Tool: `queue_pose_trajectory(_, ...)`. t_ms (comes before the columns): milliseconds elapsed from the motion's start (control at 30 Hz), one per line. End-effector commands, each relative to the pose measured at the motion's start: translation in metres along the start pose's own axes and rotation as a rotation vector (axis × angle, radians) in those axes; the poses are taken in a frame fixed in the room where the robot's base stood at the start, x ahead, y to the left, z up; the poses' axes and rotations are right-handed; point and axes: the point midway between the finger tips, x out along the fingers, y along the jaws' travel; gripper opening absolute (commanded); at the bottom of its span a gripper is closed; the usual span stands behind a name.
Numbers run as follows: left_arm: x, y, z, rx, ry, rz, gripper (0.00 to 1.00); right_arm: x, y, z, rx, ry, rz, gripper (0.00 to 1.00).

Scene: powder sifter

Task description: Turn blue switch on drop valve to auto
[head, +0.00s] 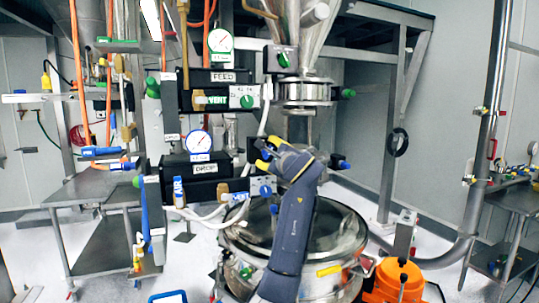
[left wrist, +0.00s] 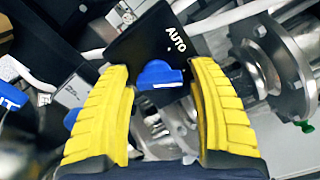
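The blue switch (left wrist: 160,75) sits on a black plate (left wrist: 145,42) marked AUTO in the left wrist view. The AUTO word is above and right of the switch. My left gripper (left wrist: 160,68) has its two yellow fingers apart, one on each side of the switch, with gaps visible beside it. In the head view my left gripper (head: 267,154) is right of the panel labelled DROP (head: 203,168) and largely hides the switch. My right gripper is not in view.
Another blue knob (head: 265,190) is just below my gripper. A panel labelled FEED (head: 222,77) with a green VENT switch (head: 247,101) is above. White hoses (head: 205,214) hang at the left. A round steel vessel (head: 345,225) stands below.

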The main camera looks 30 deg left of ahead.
Motion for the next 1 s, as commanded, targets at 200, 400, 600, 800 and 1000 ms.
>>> queue_pose_trajectory(200, -0.0002, 0.0, -0.0001, 0.0, 0.0, 0.0, 0.34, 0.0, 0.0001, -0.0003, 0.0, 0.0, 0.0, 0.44)
queue_pose_trajectory(400, -0.0003, 0.0, -0.0006, 0.0, 0.001, 0.0, 0.1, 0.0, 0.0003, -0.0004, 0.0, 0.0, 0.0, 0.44)
queue_pose_trajectory(600, -0.0007, -0.0006, -0.0015, 0.0, 0.003, -0.002, 0.0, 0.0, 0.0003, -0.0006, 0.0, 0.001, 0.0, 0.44)
queue_pose_trajectory(800, -0.0012, -0.0015, -0.0024, -0.012, 0.006, -0.004, 0.0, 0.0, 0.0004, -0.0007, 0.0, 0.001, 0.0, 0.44)
queue_pose_trajectory(1000, -0.0018, -0.0024, -0.003, -0.037, 0.007, -0.005, 0.0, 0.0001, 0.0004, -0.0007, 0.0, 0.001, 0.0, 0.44)
